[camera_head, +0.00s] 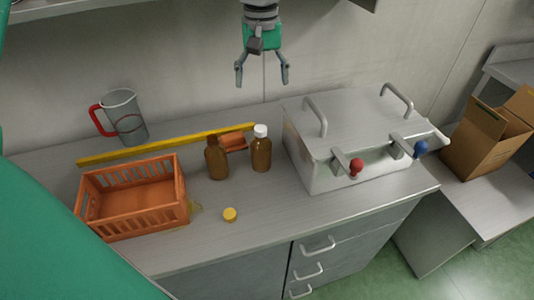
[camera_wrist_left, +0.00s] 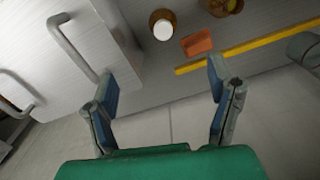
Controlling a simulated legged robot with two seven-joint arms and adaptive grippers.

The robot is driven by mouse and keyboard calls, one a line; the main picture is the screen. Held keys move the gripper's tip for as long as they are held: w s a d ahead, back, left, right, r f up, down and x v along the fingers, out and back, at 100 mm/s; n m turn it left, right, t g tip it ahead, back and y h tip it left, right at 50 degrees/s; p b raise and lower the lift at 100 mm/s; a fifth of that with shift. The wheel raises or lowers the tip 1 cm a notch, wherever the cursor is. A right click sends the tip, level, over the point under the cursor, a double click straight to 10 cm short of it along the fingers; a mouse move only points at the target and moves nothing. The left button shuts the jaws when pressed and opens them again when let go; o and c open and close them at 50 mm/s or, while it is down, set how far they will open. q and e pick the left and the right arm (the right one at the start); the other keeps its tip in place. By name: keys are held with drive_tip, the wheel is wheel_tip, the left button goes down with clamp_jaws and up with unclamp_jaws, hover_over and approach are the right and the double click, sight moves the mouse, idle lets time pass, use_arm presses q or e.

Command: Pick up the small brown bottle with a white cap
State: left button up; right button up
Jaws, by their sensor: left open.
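The small brown bottle with a white cap (camera_head: 261,152) stands upright on the counter, just left of the metal box. It also shows from above in the left wrist view (camera_wrist_left: 163,27), its white cap facing the camera. My left gripper (camera_head: 263,84) is open and empty, pointing down in front of the back wall, above and apart from the bottle. In the left wrist view the two fingers (camera_wrist_left: 160,75) are spread wide, with the bottle beyond them. My right gripper is not in view.
A second brown bottle (camera_head: 216,161) without a white cap and an orange block (camera_head: 234,141) stand close left. The metal box (camera_head: 345,120) with handles is close right.

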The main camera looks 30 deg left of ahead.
use_arm(q)
drive_tip(key=b, duration=0.4)
approach(261, 140)
drive_tip(key=shift+w+a+r, duration=0.25)
drive_tip(key=shift+w+r, duration=0.2)
drive_tip(key=shift+w, duration=0.2)
drive_tip(key=shift+w+a+r, duration=0.2)
drive_tip(key=shift+w+r, duration=0.25)
drive_tip(key=shift+w, duration=0.15)
wheel_tip(261, 140, down, 8)
drive_tip(key=shift+s+d+r, duration=0.1)
drive_tip(key=shift+d+r, duration=0.05)
drive_tip(key=shift+s+f+p, duration=0.1)
drive_tip(key=shift+s+f, duration=0.05)
drive_tip(key=shift+f, duration=0.8)
drive_tip(key=shift+s+f+p, duration=0.15)
drive_tip(key=shift+s+f, duration=0.05)
drive_tip(key=shift+f, duration=0.7)
drive_tip(key=shift+s+f+p, duration=0.1)
drive_tip(key=shift+s+f, duration=0.05)
drive_tip(key=shift+f, duration=0.8)
drive_tip(key=c, duration=1.6)
